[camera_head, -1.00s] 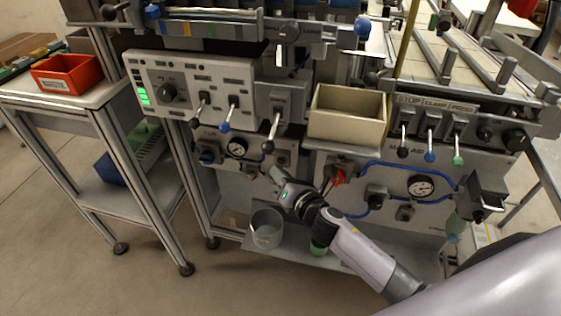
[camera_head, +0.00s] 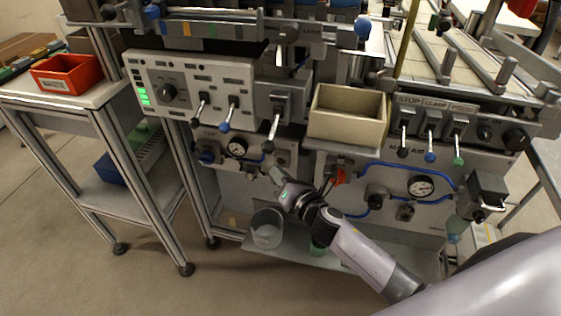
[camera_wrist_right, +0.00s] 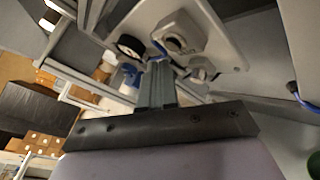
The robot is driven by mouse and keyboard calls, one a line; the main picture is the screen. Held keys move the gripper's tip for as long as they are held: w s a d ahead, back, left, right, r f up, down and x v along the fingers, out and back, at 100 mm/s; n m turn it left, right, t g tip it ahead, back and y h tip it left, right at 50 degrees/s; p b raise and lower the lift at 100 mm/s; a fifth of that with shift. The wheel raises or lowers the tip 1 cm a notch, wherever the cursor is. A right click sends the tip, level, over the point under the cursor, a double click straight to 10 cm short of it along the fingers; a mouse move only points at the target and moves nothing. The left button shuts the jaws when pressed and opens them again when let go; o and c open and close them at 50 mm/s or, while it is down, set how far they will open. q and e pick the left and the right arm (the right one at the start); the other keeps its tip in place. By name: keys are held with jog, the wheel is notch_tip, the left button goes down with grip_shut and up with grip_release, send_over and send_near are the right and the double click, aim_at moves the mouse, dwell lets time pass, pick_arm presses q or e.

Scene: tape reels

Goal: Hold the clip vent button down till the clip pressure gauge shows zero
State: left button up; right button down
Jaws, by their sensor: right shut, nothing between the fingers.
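The clip panel's small round pressure gauge (camera_head: 237,147) is on the lower left panel in the head view. Its needle is too small to read. The gauge also shows at an angle in the wrist view (camera_wrist_right: 130,45). Right of it are a grey block with a round front (camera_wrist_right: 180,35) and a smaller fitting (camera_wrist_right: 200,69); I cannot tell which is the vent button. My right gripper (camera_head: 276,174) is shut and empty, pointing up at the panel's lower right. Its fingers (camera_wrist_right: 157,76) overlap the panel's lower edge in the wrist view; contact cannot be told. My left gripper is out of view.
A second panel on the right carries a larger gauge (camera_head: 421,186), blue hoses and a red knob (camera_head: 339,177) close to my right gripper. A beige bin (camera_head: 347,116) sits above. A grey bucket (camera_head: 267,229) stands on the shelf below. Levers (camera_head: 274,124) hang over the clip panel.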

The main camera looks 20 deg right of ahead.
jog(key=shift+w, duration=0.1)
jog(key=shift+w+d, duration=0.25)
jog(key=shift+w+d, duration=0.2)
jog(key=shift+w, duration=0.15)
dwell(1.0)
jog(key=shift+s+a, duration=0.1)
jog(key=shift+s, duration=0.05)
jog(key=shift+s+a, duration=0.35)
jog(key=shift+s, duration=0.2)
jog(key=s+a, duration=0.1)
jog(key=s, duration=0.1)
jog(key=s+a, duration=0.1)
jog(key=s, duration=0.1)
jog(key=shift+a, duration=0.4)
